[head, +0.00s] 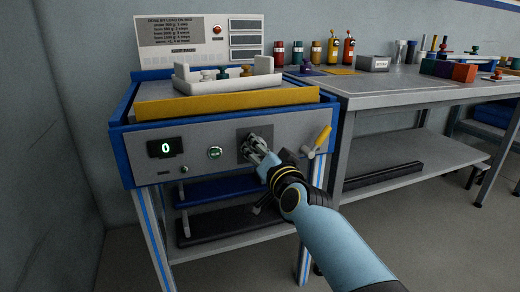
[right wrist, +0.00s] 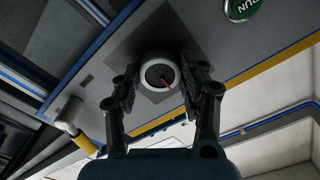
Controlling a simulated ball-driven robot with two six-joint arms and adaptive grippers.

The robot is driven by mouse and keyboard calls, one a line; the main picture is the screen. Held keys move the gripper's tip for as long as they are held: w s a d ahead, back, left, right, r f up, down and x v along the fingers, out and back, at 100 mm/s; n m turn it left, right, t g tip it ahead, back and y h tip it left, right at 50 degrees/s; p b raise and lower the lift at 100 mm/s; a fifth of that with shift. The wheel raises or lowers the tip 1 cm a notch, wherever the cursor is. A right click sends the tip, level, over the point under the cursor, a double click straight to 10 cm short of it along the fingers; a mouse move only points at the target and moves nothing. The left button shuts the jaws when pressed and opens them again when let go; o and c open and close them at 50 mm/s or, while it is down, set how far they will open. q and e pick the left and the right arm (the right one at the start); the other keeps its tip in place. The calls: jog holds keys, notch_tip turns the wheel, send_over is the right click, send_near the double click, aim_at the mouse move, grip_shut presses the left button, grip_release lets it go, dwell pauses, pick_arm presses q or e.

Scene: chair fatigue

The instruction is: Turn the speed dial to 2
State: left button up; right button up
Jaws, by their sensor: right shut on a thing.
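The speed dial (right wrist: 157,72) is a round pale knob with a dark face and a red pointer line, set on a dark square plate (right wrist: 125,50). My right gripper (right wrist: 160,82) has a finger on each side of the dial and is shut on it. In the head view my right gripper (head: 256,147) is at the front panel (head: 220,158) of the blue-framed machine and mostly hides the dial. The numbers around the dial cannot be read. The display (head: 165,147) reads 0. My left gripper is not in view.
A green RUN button (head: 215,153) sits left of the dial. A yellow-handled lever (head: 321,140) is close on the right of my gripper. A white tray (head: 225,80) rests on the machine's yellow-edged top. A grey workbench (head: 400,85) with bottles and blocks stands to the right.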

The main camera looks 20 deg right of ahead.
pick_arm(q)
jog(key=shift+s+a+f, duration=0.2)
pick_arm(e)
jog(key=shift+m, duration=1.9)
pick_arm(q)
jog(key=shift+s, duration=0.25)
pick_arm(e)
jog(key=o, duration=1.2)
